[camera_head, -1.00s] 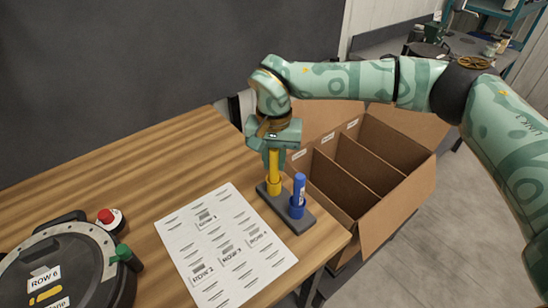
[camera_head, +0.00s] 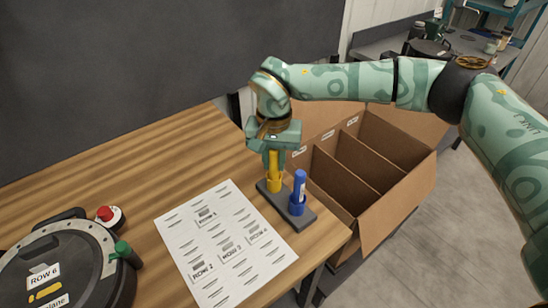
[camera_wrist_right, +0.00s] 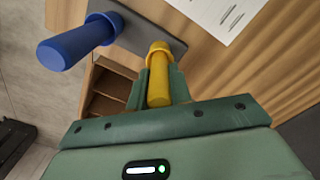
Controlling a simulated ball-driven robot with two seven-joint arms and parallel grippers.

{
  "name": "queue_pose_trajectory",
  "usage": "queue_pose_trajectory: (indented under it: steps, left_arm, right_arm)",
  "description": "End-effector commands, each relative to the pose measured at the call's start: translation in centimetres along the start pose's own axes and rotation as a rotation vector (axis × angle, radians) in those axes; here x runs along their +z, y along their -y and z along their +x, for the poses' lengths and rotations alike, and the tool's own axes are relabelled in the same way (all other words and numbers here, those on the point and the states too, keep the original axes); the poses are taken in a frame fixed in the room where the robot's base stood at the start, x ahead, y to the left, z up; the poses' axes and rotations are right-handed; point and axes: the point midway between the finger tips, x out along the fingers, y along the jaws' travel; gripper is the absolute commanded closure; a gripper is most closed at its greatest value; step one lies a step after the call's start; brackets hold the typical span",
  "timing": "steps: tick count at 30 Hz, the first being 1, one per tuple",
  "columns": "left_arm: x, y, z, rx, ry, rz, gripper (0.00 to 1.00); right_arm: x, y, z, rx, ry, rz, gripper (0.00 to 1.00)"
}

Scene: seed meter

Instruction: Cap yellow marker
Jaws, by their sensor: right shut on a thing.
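The yellow marker (camera_head: 273,162) stands upright in my right gripper (camera_head: 273,150), which is shut on it. Its lower end meets the yellow cap (camera_head: 274,185) in the dark stand (camera_head: 285,208); I cannot tell how deep it sits. The right wrist view also shows the yellow marker (camera_wrist_right: 158,88) between the green fingers (camera_wrist_right: 157,85), with the yellow cap (camera_wrist_right: 159,50) at its far end. The blue marker (camera_head: 299,183) stands in its blue cap on the same stand, and also shows in the wrist view (camera_wrist_right: 72,46). My left gripper is out of view.
A printed sheet (camera_head: 222,245) lies left of the stand. A round dark device (camera_head: 60,270) with a red button (camera_head: 108,214) is at the lower left. A divided cardboard box (camera_head: 385,215) is right of the table edge. Bare wooden table lies behind the sheet.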

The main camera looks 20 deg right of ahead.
Motion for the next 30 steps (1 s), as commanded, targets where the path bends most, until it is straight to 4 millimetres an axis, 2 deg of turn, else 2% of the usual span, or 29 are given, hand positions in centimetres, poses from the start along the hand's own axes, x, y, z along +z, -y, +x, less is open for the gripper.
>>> queue_pose_trajectory:
  steps: [7, 8, 9, 10, 18, 22, 26, 30]
  left_arm:
    - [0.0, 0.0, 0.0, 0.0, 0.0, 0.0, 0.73]
    - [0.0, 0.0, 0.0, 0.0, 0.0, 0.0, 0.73]
    - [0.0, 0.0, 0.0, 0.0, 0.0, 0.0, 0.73]
    - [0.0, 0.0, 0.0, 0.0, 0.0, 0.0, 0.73]
    - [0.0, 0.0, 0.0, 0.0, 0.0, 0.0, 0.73]
    - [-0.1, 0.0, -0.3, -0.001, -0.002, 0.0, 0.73]
    - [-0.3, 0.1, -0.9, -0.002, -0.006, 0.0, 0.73]
    - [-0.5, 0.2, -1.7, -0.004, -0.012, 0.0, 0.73]
  right_arm:
    - [0.0, 0.0, 0.1, 0.001, 0.001, 0.0, 1.0]
    - [0.0, 0.0, 0.1, 0.001, 0.001, 0.0, 0.71]
    - [0.0, 0.0, 0.1, 0.001, 0.001, 0.0, 0.6]
    - [0.0, 0.0, 0.1, 0.001, 0.001, 0.0, 0.54]
    - [0.0, 0.0, 0.0, 0.0, 0.0, 0.0, 0.54]
    - [0.0, 0.0, -1.1, 0.0, -0.002, 0.0, 0.54]
    - [-0.1, 0.0, -3.9, -0.002, -0.005, 0.001, 0.54]
    - [-0.1, 0.0, -8.0, -0.002, -0.006, 0.001, 0.54]
